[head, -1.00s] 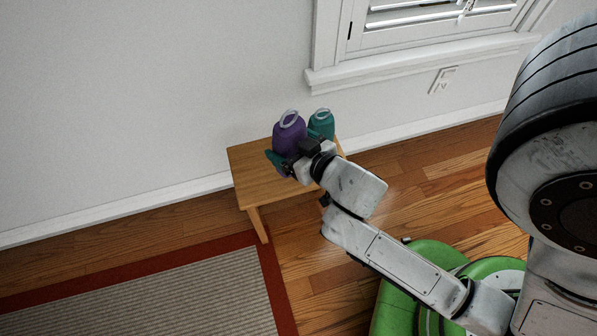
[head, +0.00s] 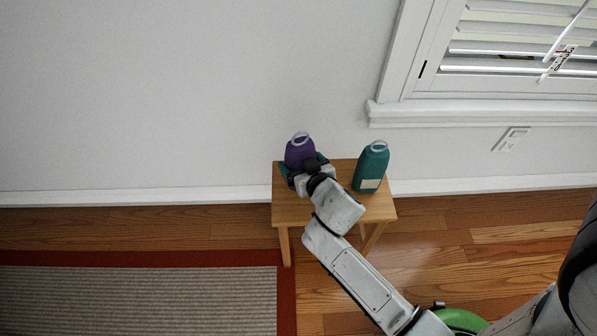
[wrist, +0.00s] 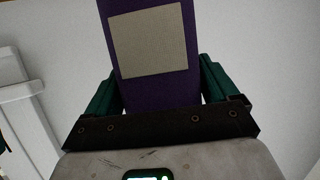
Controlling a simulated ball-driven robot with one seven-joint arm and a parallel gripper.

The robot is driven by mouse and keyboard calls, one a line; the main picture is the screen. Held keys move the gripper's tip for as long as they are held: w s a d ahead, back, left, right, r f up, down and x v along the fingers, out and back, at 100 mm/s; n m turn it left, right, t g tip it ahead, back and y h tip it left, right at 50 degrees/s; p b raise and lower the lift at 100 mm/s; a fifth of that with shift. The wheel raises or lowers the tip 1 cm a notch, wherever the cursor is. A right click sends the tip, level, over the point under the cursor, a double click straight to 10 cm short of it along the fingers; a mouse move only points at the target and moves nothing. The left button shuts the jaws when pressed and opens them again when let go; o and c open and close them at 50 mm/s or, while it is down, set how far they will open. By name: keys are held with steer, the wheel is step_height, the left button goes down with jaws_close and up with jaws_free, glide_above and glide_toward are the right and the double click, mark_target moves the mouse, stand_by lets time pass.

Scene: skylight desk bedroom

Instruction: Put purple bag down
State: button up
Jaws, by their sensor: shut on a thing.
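The purple bag (head: 299,153) has a pale ring handle on top and is upright at the back left of a small wooden table (head: 290,211). My gripper (head: 306,173) is shut on it, with a teal finger on each side. In the wrist view the purple bag (wrist: 152,75) fills the space between the fingers, with a blank beige label facing me. Its base is hidden behind my gripper, so I cannot tell whether it touches the tabletop.
A teal bag (head: 371,167) with a ring handle stands on the table's right side, apart from the purple one. The white wall (head: 180,95) is close behind the table. A window (head: 510,60) is at the upper right. A striped rug (head: 140,300) lies at the lower left.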

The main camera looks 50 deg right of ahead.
steer(key=shift+w+f, duration=0.2)
steer(key=shift+f, duration=0.15)
steer(key=shift+w+d+f+b, duration=0.1)
steer(key=shift+w+f+b, duration=0.1)
steer(key=shift+f+b, duration=1)
steer(key=shift+f, duration=0.5)
steer(key=o, duration=0.9)
steer(key=shift+p, duration=0.3)
